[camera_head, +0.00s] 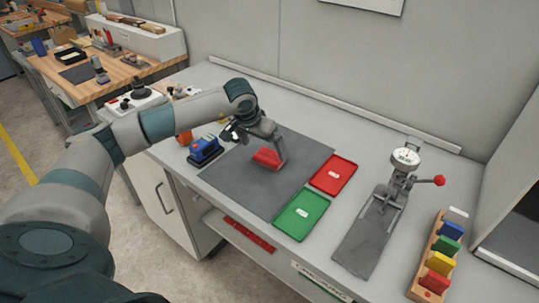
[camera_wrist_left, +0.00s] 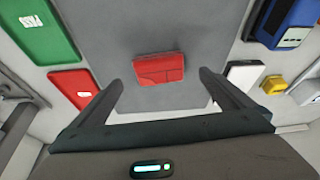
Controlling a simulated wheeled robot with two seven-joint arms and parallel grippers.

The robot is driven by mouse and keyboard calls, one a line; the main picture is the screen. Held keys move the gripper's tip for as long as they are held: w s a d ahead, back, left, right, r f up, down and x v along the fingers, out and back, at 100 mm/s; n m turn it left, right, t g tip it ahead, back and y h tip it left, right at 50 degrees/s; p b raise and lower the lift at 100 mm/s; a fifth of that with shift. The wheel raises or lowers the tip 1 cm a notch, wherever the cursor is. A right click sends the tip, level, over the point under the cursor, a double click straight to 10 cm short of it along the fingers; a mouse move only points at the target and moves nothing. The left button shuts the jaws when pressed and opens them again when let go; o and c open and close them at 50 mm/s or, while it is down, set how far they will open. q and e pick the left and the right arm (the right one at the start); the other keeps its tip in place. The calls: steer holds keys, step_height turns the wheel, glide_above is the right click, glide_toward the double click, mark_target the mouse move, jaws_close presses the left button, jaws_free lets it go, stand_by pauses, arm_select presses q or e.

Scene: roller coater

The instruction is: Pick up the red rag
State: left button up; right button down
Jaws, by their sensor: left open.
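The red rag (camera_head: 268,158) lies as a small folded block on the dark grey mat (camera_head: 245,195) in the head view. In the left wrist view the rag (camera_wrist_left: 159,69) lies flat on the mat, ahead of and between the two fingers. My left gripper (camera_head: 276,150) is above the mat beside the rag. In the left wrist view my left gripper (camera_wrist_left: 163,82) is open, its fingers apart on either side with nothing held. I cannot tell whether a finger touches the rag. My right gripper is not in view.
A red tray (camera_head: 345,166) and a green tray (camera_head: 290,222) lie right of the mat. A blue device (camera_head: 205,148) stands at its left edge. A press-like tool (camera_head: 375,220) and a rack of coloured blocks (camera_head: 422,278) are further right. The mat's front is clear.

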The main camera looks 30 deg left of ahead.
mark_target(269, 155)
arm_select(q)
steer(key=shift+w+f, duration=0.15)
steer(key=shift+f, duration=0.3)
steer(key=shift+w+f+p, duration=0.2)
steer(key=shift+w+p, duration=0.05)
steer(key=shift+p, duration=0.35)
steer(key=p+x, duration=0.1)
steer(key=x, duration=0.1)
steer(key=p+x, duration=0.1)
steer(key=shift+w+d+f, duration=0.1)
steer(key=shift+w+f, duration=0.1)
steer(key=shift+w, duration=0.25)
steer(key=shift+w+f, duration=0.15)
steer(key=shift+f, duration=0.25)
steer(key=c, duration=1.1)
